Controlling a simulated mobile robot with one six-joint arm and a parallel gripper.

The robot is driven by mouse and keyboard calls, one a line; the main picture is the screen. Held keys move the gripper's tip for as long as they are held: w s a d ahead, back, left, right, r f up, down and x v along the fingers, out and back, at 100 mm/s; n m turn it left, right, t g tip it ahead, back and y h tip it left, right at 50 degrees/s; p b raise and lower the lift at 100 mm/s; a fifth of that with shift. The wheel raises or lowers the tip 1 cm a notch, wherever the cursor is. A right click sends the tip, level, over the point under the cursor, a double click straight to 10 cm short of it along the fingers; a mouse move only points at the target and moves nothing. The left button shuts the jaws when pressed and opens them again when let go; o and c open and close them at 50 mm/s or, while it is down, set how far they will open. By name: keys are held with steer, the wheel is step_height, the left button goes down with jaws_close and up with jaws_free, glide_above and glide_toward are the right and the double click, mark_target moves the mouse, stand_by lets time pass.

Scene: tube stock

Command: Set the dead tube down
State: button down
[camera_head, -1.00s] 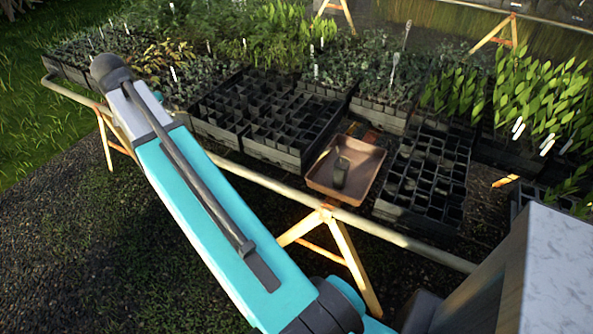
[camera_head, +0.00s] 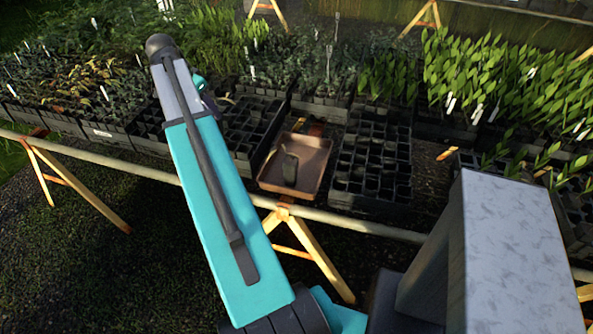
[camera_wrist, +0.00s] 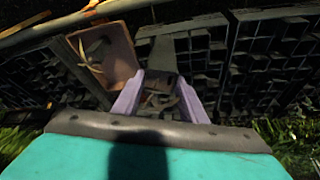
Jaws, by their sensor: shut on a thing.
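My gripper (camera_wrist: 160,103) shows in the wrist view with two pale purple fingers. They are shut on a dark tube (camera_wrist: 161,82), with dull brownish matter between the fingers; its details are blurred.
Black cell trays flank the tan tray, a mostly empty one (camera_head: 372,165) on its right. Planted trays with leafy rows (camera_head: 480,75) fill the back and right. A bench rail (camera_head: 130,168) runs along the front. A grey block (camera_head: 515,250) stands at lower right.

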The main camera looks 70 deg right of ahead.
steer(key=s+d+f+m, duration=0.1)
steer(key=s+d+f, duration=0.1)
steer(key=s+d, duration=0.3)
steer(key=s+d+f+m+g+b, duration=0.1)
steer(key=s+d+f+m, duration=0.1)
steer(key=s, duration=0.9)
steer(key=s+d+f+m, duration=0.2)
steer(key=s+d+f, duration=0.2)
steer(key=s+d, duration=0.3)
steer(key=shift+s+d+g+y, duration=0.3)
steer(key=shift+s+g+y, duration=0.1)
steer(key=shift+f, duration=0.1)
step_height(320, 180, down, 6)
steer(key=p, duration=0.1)
steer(key=shift+f, duration=0.15)
steer(key=shift+f+p, duration=0.5)
steer(key=shift+f, duration=1.45)
steer(key=c, duration=1.1)
jaws_free()
